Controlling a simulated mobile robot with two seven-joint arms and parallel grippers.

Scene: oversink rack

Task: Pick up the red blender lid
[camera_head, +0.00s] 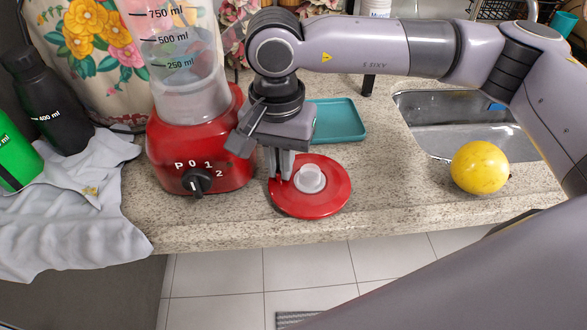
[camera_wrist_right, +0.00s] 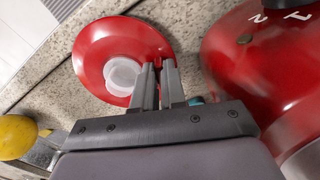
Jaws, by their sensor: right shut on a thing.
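The red blender lid (camera_head: 332,199) is a red disc with a whitish translucent cap at its centre. It is at the front of the counter, just right of the blender (camera_head: 222,160). My right gripper (camera_head: 283,174) points down at the lid's left rim and is shut on it. In the right wrist view the fingers (camera_wrist_right: 158,75) are at the edge of the lid (camera_wrist_right: 92,48), beside its cap. I cannot tell whether the lid rests on the counter or is slightly raised. My left gripper is not in view.
The blender's red base stands close left of my right gripper. A teal tray (camera_head: 338,120) lies behind the lid. A yellow fruit (camera_head: 480,167) sits right, before the sink (camera_head: 432,118). A grey cloth (camera_head: 75,215) and bottles are at left. The counter's front edge is near.

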